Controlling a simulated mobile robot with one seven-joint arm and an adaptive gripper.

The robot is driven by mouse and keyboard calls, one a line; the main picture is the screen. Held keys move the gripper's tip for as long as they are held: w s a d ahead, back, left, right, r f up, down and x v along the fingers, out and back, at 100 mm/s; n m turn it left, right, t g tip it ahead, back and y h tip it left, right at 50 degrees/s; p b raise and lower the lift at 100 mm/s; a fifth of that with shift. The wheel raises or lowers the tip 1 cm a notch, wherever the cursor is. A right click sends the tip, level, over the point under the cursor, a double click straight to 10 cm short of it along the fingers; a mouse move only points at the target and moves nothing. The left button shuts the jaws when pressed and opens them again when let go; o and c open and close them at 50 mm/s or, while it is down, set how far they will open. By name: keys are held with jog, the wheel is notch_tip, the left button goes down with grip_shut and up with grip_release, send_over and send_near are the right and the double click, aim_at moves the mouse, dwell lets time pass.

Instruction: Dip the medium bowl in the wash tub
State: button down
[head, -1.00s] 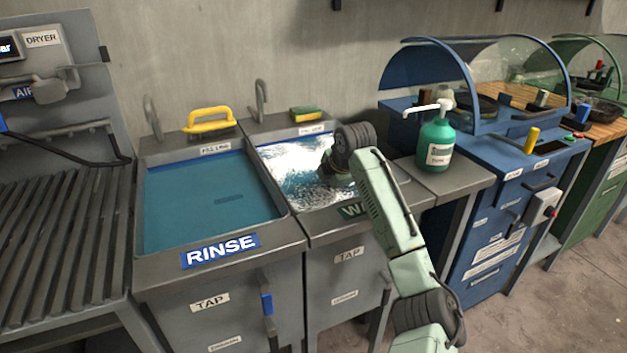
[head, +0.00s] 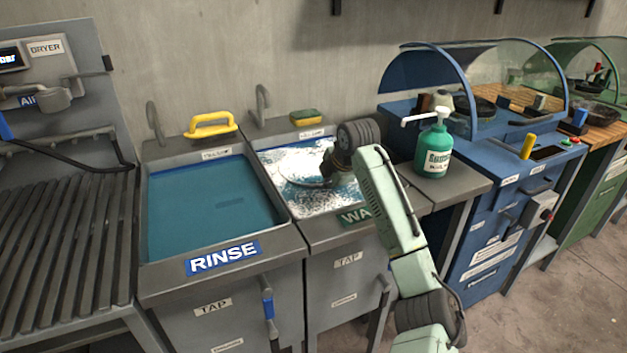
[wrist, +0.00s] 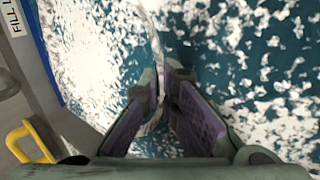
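The wash tub (head: 371,212) holds blue water with white foam and stands right of the rinse tub. My gripper (head: 328,180) is over the wash tub, close to the foamy surface. In the wrist view my gripper (wrist: 161,90) has its purple-padded fingers closed together on a thin edge, which I take as the rim of the medium bowl (wrist: 157,55). In the head view a thin curved edge of the bowl (head: 298,185) shows left of the fingers at the foam. Most of the bowl is hard to make out against the foam, and how deep it sits cannot be told.
The rinse tub (head: 160,262) with clear blue water is on the left. A yellow-handled brush (head: 210,125), a sponge (head: 306,117) and taps stand behind the tubs. A green soap bottle (head: 434,150) stands on the ledge at the right.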

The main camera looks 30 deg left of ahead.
notch_tip(320, 180, up, 8)
jog(key=p, duration=0.6)
jog(key=shift+r, duration=0.1)
notch_tip(320, 180, up, 2)
jog(key=shift+r+p, duration=0.1)
jog(key=shift+p, duration=0.45)
notch_tip(320, 180, up, 3)
jog(key=shift+f, duration=0.2)
